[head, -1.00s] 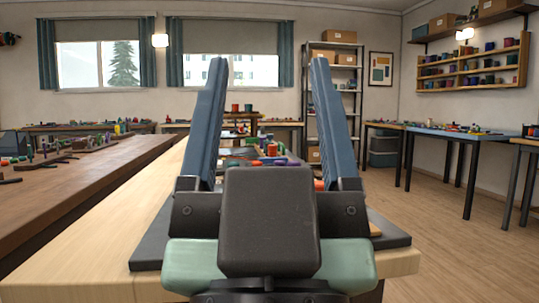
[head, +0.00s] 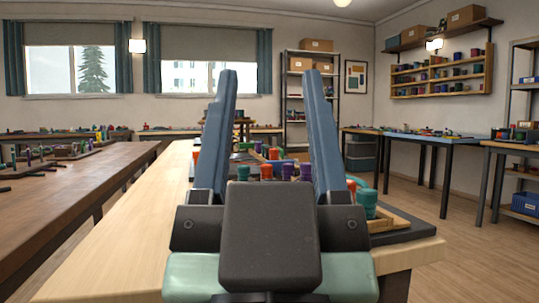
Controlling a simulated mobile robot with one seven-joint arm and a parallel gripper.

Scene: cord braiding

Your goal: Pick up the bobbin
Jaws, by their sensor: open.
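My gripper (head: 270,76) is open, with two long blue fingers spread apart and pointing ahead. I see nothing between its tips. Several bobbins stand on the table beyond its palm. Between the fingers show a green bobbin (head: 243,173), an orange-red bobbin (head: 266,171) and a purple bobbin (head: 288,171). Right of the right finger is a teal bobbin (head: 366,204) with an orange one (head: 352,187) behind it. Which one the task means cannot be told. The palm and fingers hide part of the group.
The pale wooden table (head: 125,238) has free room at left. A dark mat (head: 408,235) and a wooden frame (head: 393,219) lie at right. A brown table (head: 70,195) runs along the left. Open floor (head: 470,235) lies to the right.

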